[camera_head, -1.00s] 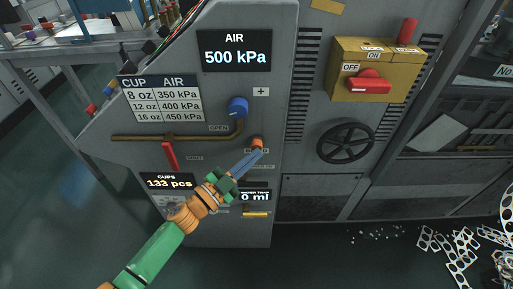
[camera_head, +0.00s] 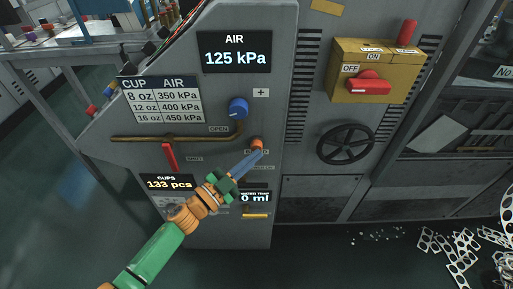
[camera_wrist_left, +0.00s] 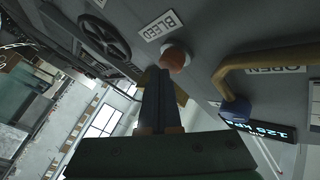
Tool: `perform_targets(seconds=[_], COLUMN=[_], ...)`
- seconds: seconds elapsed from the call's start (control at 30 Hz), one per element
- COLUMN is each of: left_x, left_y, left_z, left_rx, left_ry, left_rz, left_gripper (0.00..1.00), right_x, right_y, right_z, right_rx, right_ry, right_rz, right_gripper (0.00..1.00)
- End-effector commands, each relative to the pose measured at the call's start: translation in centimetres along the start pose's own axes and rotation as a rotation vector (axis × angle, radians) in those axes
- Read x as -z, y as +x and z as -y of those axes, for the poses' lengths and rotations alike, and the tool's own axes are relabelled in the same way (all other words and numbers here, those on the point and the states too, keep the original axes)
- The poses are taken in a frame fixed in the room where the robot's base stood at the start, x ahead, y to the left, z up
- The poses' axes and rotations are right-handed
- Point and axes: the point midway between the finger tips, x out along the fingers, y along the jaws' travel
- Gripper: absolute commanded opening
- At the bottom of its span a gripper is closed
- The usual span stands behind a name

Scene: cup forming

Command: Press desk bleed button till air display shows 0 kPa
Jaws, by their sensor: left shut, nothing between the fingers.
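The air display (camera_head: 234,57) on the grey machine panel reads 125 kPa in the head view; it also shows, tilted, in the left wrist view (camera_wrist_left: 262,130). The orange bleed button (camera_head: 257,143) is on the panel below it. In the left wrist view the button (camera_wrist_left: 175,58) is beside a BLEED label (camera_wrist_left: 160,25). My left gripper (camera_head: 258,155) is shut and empty, its fingertips at the button and seemingly touching it. How far the button is pushed in cannot be told. My right gripper is not in view.
A blue knob (camera_head: 238,107) on a brown pipe and a red lever (camera_head: 169,156) are close by on the panel. A yellow box (camera_head: 345,90) with a red switch and a black handwheel (camera_head: 346,144) are to the right. Metal scrap (camera_head: 459,245) lies on the floor.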

Motion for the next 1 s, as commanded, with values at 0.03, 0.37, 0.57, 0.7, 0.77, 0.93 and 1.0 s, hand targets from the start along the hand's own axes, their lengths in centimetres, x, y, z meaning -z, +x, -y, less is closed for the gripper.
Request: perform_targets(seconds=[0.03, 0.37, 0.57, 0.7, 0.77, 0.93, 1.0], left_x=[0.3, 0.7, 1.0, 1.8, 2.1, 2.9, 3.1], left_y=[-0.2, -1.0, -1.2, -2.2, -2.6, -3.8, -4.2], left_z=[0.0, -0.7, -0.8, -1.5, -1.7, -2.7, -2.9], left_rx=[0.0, 0.0, -0.001, -0.001, 0.0, -0.001, -0.001], left_ry=[-0.001, 0.002, 0.0, -0.001, -0.001, -0.001, -0.001], left_rz=[0.001, 0.0, 0.001, 0.002, 0.002, 0.001, 0.001], left_gripper=[0.0, 0.0, 0.0, 0.0, 0.0, 0.0, 0.0], right_x=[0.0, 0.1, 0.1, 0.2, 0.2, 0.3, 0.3], right_y=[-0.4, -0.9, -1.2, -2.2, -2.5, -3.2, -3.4], right_z=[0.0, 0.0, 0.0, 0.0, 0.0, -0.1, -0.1], right_rx=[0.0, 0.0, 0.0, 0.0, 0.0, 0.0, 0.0], right_ry=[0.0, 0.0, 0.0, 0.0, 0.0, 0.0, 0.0], right_rz=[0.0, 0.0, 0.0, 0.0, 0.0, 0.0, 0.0], right_gripper=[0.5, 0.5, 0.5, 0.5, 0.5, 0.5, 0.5])
